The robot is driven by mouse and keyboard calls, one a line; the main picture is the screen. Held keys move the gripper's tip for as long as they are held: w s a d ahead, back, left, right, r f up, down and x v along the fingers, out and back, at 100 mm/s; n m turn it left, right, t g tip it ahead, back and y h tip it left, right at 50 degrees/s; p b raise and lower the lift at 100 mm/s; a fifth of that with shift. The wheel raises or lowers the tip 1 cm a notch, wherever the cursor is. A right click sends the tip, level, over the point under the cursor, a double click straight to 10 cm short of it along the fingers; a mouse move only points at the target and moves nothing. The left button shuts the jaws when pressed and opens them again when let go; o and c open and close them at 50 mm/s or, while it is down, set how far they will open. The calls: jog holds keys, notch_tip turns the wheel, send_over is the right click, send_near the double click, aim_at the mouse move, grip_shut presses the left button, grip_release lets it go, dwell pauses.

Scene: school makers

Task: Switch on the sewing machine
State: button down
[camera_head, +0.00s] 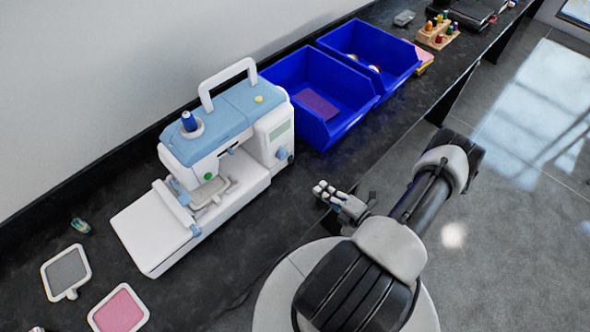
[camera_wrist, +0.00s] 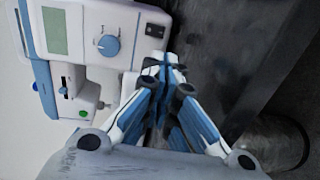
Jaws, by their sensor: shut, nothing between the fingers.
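The white and light-blue sewing machine (camera_head: 235,119) stands upright on the dark counter, its handle raised. Its right end carries a blue dial (camera_head: 282,153) and a greenish display; the wrist view shows the dial (camera_wrist: 108,45) and display (camera_wrist: 55,31) at upper left. A green round button (camera_wrist: 83,114) is on its front. A small black part (camera_wrist: 154,31), perhaps a switch, shows at the machine's edge just beyond my fingertips; its on or off position is not clear. My gripper (camera_head: 322,189) is shut and empty, right of the machine, apparently apart from it.
Two blue bins (camera_head: 331,135) (camera_head: 394,74) stand behind and right of the machine. A wooden rack of spools (camera_head: 437,33) is farther back. Two small hoops (camera_head: 66,272) (camera_head: 118,311) lie at the lower left. Counter in front of the machine is clear.

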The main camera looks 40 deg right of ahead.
aim_at(287, 164)
jog(key=w, duration=0.4)
jog(key=w+f+b, duration=0.1)
jog(key=w, duration=0.3)
jog(key=w+a, duration=0.1)
jog(key=w, duration=0.4)
jog(key=shift+f, duration=0.3)
jog(key=shift+w+a+f+b, duration=0.1)
jog(key=shift+w+f+b, duration=0.2)
jog(key=shift+b, duration=0.4)
jog(key=shift+r, duration=0.1)
jog(key=shift+s, duration=0.1)
